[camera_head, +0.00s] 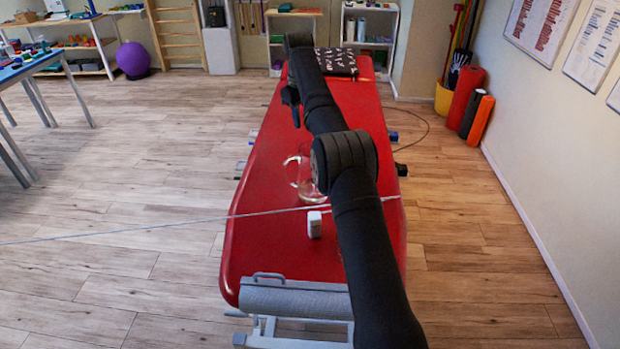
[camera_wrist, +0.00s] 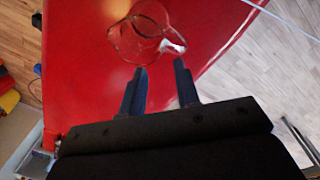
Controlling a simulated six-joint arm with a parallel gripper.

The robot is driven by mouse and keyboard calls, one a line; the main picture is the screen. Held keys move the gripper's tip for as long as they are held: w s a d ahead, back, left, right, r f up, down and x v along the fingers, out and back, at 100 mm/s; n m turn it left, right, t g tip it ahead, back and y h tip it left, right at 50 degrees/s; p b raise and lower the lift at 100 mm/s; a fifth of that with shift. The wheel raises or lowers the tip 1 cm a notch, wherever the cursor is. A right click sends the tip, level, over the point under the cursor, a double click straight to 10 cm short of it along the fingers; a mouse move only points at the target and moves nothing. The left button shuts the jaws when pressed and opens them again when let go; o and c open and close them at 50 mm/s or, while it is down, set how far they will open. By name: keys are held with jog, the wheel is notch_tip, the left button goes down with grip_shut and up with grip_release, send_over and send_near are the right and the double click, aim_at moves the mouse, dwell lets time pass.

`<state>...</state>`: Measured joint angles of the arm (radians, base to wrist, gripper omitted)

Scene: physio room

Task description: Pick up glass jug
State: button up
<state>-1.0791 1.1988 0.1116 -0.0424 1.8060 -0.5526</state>
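The clear glass jug (camera_head: 305,176) stands on the red treatment table (camera_head: 265,240), with its handle toward the left; my arm hides part of its right side in the head view. In the wrist view the jug (camera_wrist: 135,40) is beyond my fingertips, at the top centre-left. My gripper (camera_wrist: 160,75) is open and empty, with its two fingers apart and pointing at the jug. In the head view my gripper (camera_head: 291,105) is over the table, farther back than the jug, and its fingers are hard to make out.
A small white box-like object (camera_head: 314,225) stands on the table just in front of the jug. A thin grey cord (camera_head: 270,213) crosses the table between them. A dark patterned cushion (camera_head: 336,62) lies at the table's far end. The table's left front is clear.

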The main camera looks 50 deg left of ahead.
send_over(303, 164)
notch_tip(303, 164, down, 10)
jog(key=shift+w+d+f, duration=0.15)
jog(key=shift+f, duration=0.1)
jog(key=shift+a+f, duration=0.2)
jog(key=shift+f, duration=2.45)
grip_shut()
jog(key=shift+r, duration=0.1)
